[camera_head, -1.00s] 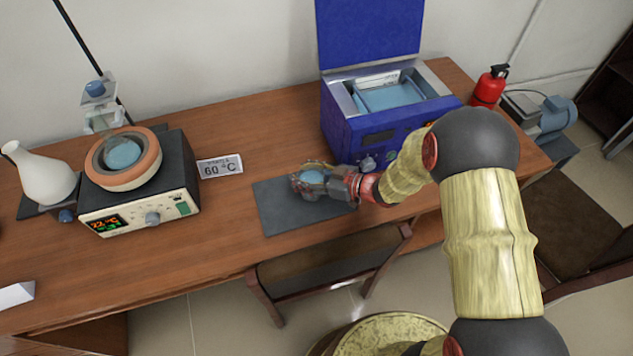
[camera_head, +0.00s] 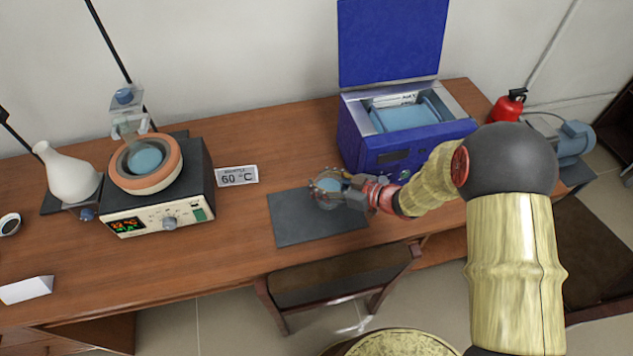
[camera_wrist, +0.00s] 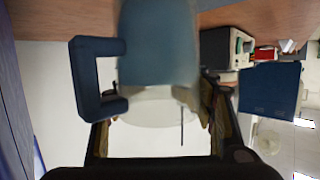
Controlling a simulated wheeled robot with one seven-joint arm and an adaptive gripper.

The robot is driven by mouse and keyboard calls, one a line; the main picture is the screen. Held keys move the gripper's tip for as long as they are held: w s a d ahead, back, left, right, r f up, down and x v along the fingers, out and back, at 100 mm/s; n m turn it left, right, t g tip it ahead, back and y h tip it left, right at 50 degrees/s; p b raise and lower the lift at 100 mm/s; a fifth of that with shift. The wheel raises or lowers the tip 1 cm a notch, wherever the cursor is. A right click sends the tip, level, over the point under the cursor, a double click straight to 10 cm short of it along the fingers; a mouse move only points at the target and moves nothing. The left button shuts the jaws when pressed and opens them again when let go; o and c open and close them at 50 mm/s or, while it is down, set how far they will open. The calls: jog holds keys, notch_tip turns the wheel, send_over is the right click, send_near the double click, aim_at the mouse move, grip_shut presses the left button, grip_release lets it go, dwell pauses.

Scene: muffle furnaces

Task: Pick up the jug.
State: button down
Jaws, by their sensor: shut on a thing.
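The jug (camera_wrist: 160,50) is a clear vessel with blue liquid. In the wrist view it fills the top middle, with its dark blue handle (camera_wrist: 86,80) on the left. My gripper (camera_wrist: 160,108) has a finger on each side of the jug and is shut on it. In the head view, my gripper (camera_head: 335,187) and the jug (camera_head: 327,186) are over the back part of the dark grey mat (camera_head: 305,228). The fingers partly hide the jug. The jug appears slightly above the mat, but the gap is hard to judge.
The open blue bath (camera_head: 385,150) stands close behind and right of my gripper. To the left are a "60 °C" sign (camera_head: 237,175), a heater unit (camera_head: 165,215) with a bowl (camera_head: 147,170), and a white flask (camera_head: 68,175). A chair (camera_head: 335,275) stands at the front edge.

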jog(key=s+d+r+p, duration=0.4)
jog(key=s+d+r, duration=0.4)
jog(key=d, duration=0.2)
jog(key=shift+r+p, duration=0.3)
jog(key=shift+d, duration=0.1)
jog(key=c, duration=1.5)
grip_release()
jog(key=c, duration=1.1)
grip_shut()
